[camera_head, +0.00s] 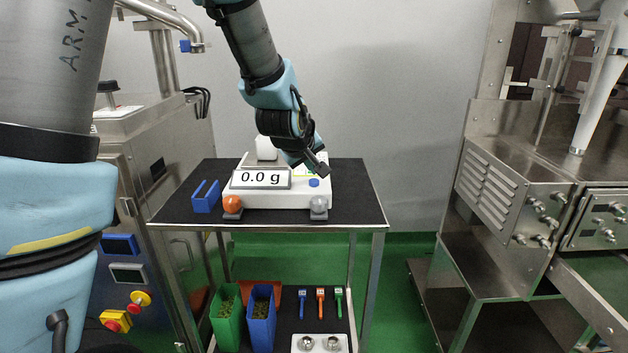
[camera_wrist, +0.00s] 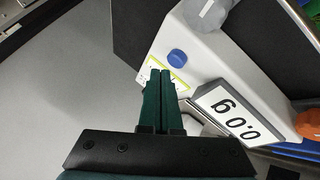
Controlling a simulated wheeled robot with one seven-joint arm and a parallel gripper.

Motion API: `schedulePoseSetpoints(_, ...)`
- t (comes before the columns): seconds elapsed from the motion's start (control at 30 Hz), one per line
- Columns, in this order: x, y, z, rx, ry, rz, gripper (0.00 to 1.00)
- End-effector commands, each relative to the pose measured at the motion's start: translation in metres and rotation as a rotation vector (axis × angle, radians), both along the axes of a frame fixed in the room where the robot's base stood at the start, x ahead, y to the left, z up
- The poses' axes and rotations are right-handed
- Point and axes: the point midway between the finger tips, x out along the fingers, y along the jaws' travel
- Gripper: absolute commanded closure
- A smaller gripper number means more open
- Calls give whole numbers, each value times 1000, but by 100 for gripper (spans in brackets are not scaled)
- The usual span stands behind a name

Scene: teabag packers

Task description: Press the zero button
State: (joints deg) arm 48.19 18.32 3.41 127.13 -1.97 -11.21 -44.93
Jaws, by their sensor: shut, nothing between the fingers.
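A white scale (camera_head: 290,197) stands on the black top of a metal cart. Its display (camera_head: 261,178) reads 0.0 g. A round blue button (camera_head: 314,182) sits on the scale's right side; it also shows in the wrist view (camera_wrist: 177,58). My gripper (camera_head: 322,168) is shut and empty, above the scale and close to the blue button. In the wrist view its two fingers (camera_wrist: 160,82) lie side by side, with tips a little short of the button in the picture. I cannot tell the exact height gap; the fingers look apart from the button.
An orange knob (camera_head: 232,204) and a grey knob (camera_head: 319,205) sit at the scale's front corners. A blue holder (camera_head: 205,196) stands to its left. The cart top (camera_head: 355,195) is clear at right. Steel machines stand on both sides; bins and small tools lie on the lower shelf.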

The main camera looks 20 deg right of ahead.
Motion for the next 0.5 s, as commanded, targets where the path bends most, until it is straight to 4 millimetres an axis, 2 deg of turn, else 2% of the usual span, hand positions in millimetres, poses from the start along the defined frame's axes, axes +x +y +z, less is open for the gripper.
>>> schedulePoseSetpoints(0.5,0,0,47,-2,-1,0,100)
